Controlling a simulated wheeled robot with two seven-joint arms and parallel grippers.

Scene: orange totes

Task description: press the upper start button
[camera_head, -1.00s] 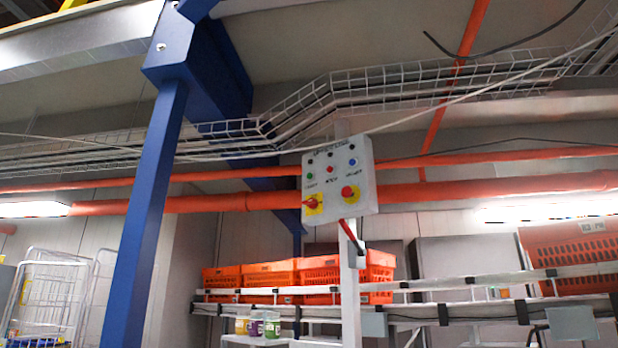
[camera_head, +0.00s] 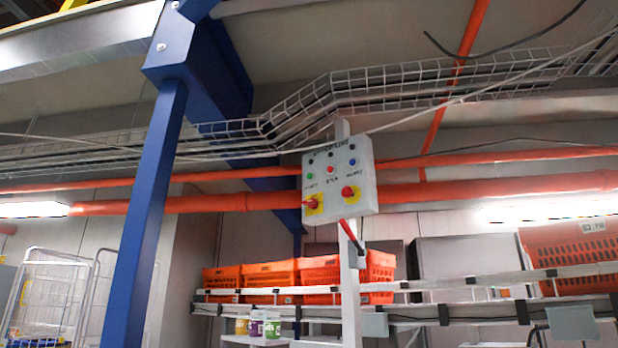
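A white control box (camera_head: 368,190) stands on a white post in the middle of the head view. Its face has a green button (camera_head: 310,176) at the left, a red button (camera_head: 331,170) in the middle and a blue button (camera_head: 352,162) at the right. Small dark spots sit above them. The labels are too small to read surely. Neither of my grippers shows in the view.
A blue steel column (camera_head: 146,210) rises left of the box. Orange totes (camera_head: 270,274) stand on a rack (camera_head: 450,284) behind it, with another tote (camera_head: 572,255) at the right. A wire cage trolley (camera_head: 48,298) stands at the left. Orange pipes and a cable tray run behind and above.

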